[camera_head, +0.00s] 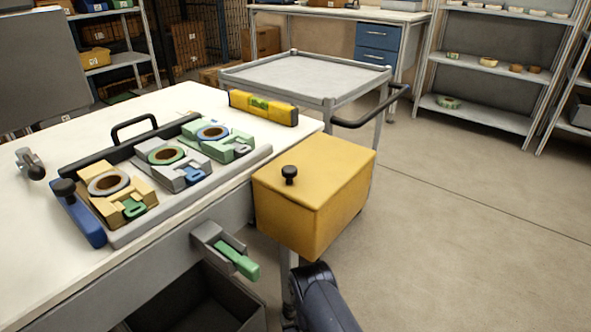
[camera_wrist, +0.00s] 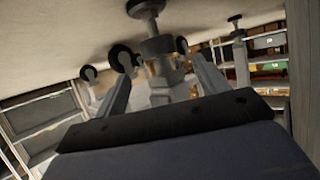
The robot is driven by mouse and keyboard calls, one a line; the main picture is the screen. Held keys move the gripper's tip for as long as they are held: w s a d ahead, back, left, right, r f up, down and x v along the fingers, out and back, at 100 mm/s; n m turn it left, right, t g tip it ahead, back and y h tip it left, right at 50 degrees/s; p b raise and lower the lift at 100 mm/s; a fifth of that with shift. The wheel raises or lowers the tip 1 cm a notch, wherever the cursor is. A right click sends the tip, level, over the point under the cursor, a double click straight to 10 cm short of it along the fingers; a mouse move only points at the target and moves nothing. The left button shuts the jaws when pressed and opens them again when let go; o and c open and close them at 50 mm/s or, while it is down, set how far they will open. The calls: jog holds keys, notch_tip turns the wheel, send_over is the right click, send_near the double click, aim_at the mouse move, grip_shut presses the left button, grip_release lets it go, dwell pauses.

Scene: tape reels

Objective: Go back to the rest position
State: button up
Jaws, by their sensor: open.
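My gripper (camera_wrist: 158,68) shows in the wrist view with its two grey fingers spread apart. No object is held between the fingers. Behind them a grey leg with a dark round foot (camera_wrist: 150,8) meets the pale floor, which fills the top of this view, so the picture looks upside down. In the head view only a dark link of my arm (camera_head: 328,300) shows at the bottom edge, below the yellow box; my gripper is hidden there.
A white workbench (camera_head: 190,98) carries a fixture with three tape reels (camera_head: 108,182) and a yellow level (camera_head: 263,108). A yellow box (camera_head: 320,185) stands at its right corner. Beyond are a grey trolley (camera_head: 300,72) and shelves (camera_head: 485,62). The floor at right is clear.

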jog(key=b+x, duration=0.2)
jog(key=x, duration=0.1)
jog(key=b+x, duration=0.2)
jog(key=x, duration=0.2)
jog(key=shift+s+f, duration=0.15)
jog(key=shift+f, duration=0.05)
jog(key=shift+w+r, duration=0.1)
jog(key=shift+w, duration=0.2)
jog(key=shift+n+g+y, duration=1.3)
jog(key=shift+n+y, duration=1)
jog(key=shift+n, duration=0.1)
